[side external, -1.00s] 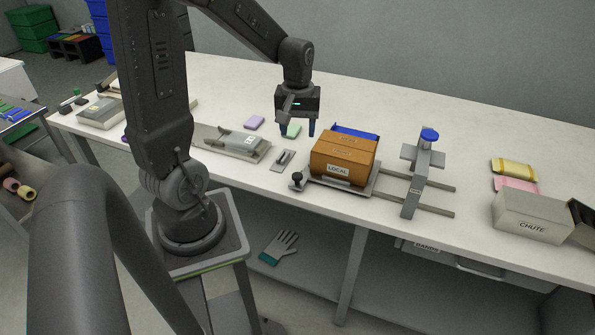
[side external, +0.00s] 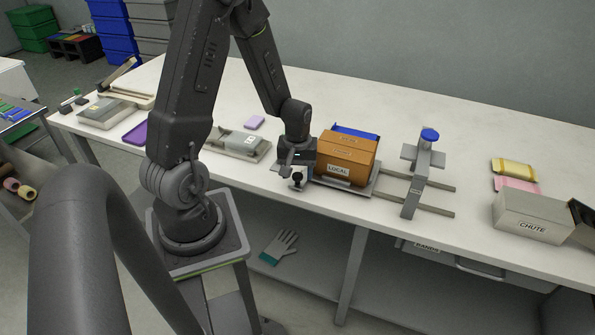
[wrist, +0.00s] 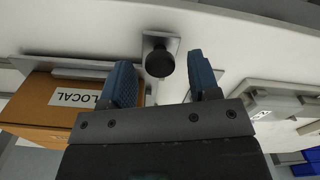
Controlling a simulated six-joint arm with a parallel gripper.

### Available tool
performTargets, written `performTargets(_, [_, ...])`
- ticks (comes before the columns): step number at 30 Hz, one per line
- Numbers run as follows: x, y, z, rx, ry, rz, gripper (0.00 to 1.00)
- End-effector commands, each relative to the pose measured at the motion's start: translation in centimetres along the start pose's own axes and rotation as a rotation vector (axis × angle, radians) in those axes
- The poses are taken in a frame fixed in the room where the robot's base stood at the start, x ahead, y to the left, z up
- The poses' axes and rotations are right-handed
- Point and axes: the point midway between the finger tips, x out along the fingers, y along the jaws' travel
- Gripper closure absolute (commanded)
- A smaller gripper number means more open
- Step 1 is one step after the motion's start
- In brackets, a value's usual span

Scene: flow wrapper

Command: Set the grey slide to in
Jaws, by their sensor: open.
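A black round knob (side external: 298,179) stands on a small grey plate at the front left corner of the grey base under the orange box. I take this knobbed grey piece to be the slide; which end of its travel it is at, I cannot tell. In the wrist view the knob (wrist: 159,62) shows between my two blue fingertips, apart from both, with its square grey plate (wrist: 172,43) behind it. My gripper (side external: 293,168) is low over the table beside the knob, open and empty; it also shows in the wrist view (wrist: 160,78).
The orange LOCAL box (side external: 345,160) stands close to the right of my gripper. A grey scale-like device (side external: 240,143) lies to the left. A grey post with a blue knob (side external: 429,135) and the CHUTE box (side external: 533,222) stand further right. The back of the table is clear.

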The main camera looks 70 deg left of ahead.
Motion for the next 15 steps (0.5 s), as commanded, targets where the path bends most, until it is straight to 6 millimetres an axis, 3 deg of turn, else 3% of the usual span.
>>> performTargets(9, [0.26,0.01,-0.02,0.0,0.001,0.001,0.44])
performTargets(15, [0.25,0.01,-0.02,0.0,0.001,0.0,0.62])
